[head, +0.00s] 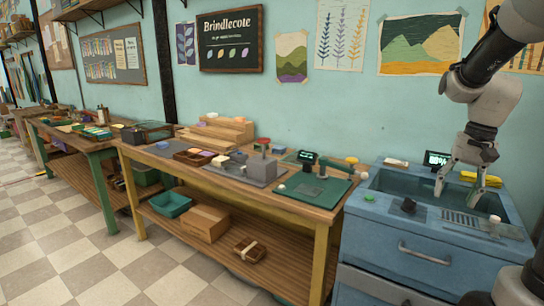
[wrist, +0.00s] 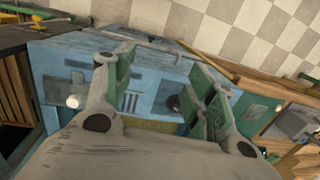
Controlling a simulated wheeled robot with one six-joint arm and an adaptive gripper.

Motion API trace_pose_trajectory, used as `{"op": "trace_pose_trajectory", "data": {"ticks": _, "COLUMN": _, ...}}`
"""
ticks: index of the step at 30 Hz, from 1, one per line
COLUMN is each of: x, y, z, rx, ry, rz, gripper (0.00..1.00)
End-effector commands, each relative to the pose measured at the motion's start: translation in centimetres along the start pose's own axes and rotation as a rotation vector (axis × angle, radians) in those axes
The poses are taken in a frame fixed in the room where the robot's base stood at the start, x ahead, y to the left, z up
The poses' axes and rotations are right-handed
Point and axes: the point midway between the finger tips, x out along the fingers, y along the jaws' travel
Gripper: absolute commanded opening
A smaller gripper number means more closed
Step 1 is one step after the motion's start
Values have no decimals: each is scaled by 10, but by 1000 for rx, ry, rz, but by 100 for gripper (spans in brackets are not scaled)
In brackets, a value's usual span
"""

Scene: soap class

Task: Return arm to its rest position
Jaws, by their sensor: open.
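My gripper (head: 460,183) hangs from my arm at the right of the head view, above the basin of the blue cabinet (head: 412,250). Its two fingers with green pads are spread apart with nothing between them. In the wrist view my gripper (wrist: 160,95) shows its fingers wide on either side, over the blue cabinet (wrist: 60,65). Whether the fingertips touch anything in the basin cannot be told.
A yellow folded cloth (head: 481,179) and a small display (head: 436,158) are at the cabinet's back. A wooden workbench (head: 318,208) with a green mat (head: 312,190) and grey press (head: 250,172) stands to the left. The checkered floor (head: 85,250) is open at the front left.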

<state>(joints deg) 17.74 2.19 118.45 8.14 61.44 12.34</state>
Motion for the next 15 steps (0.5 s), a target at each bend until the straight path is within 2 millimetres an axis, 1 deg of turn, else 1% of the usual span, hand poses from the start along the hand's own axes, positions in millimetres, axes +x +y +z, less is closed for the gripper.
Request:
{"op": "trace_pose_trajectory", "data": {"ticks": 1, "x": -7, "y": 1, "z": 23, "rx": -84, "ry": 31, "rz": 12, "gripper": 56}}
{"op": "trace_pose_trajectory", "data": {"ticks": 2, "x": -10, "y": 3, "z": 37, "rx": -136, "ry": 49, "rz": 20, "gripper": 56}}
{"op": "trace_pose_trajectory", "data": {"ticks": 3, "x": -12, "y": 5, "z": 54, "rx": -205, "ry": 75, "rz": 32, "gripper": 56}}
{"op": "trace_pose_trajectory", "data": {"ticks": 5, "x": -16, "y": 9, "z": 80, "rx": -298, "ry": 113, "rz": 47, "gripper": 56}}
{"op": "trace_pose_trajectory", "data": {"ticks": 6, "x": -17, "y": 12, "z": 96, "rx": -353, "ry": 139, "rz": 55, "gripper": 56}}
{"op": "trace_pose_trajectory", "data": {"ticks": 9, "x": -18, "y": 19, "z": 132, "rx": -457, "ry": 205, "rz": 67, "gripper": 56}}
{"op": "trace_pose_trajectory", "data": {"ticks": 12, "x": -19, "y": 23, "z": 158, "rx": -516, "ry": 266, "rz": 63, "gripper": 56}}
{"op": "trace_pose_trajectory", "data": {"ticks": 15, "x": -24, "y": 22, "z": 174, "rx": -558, "ry": 323, "rz": 45, "gripper": 56}}
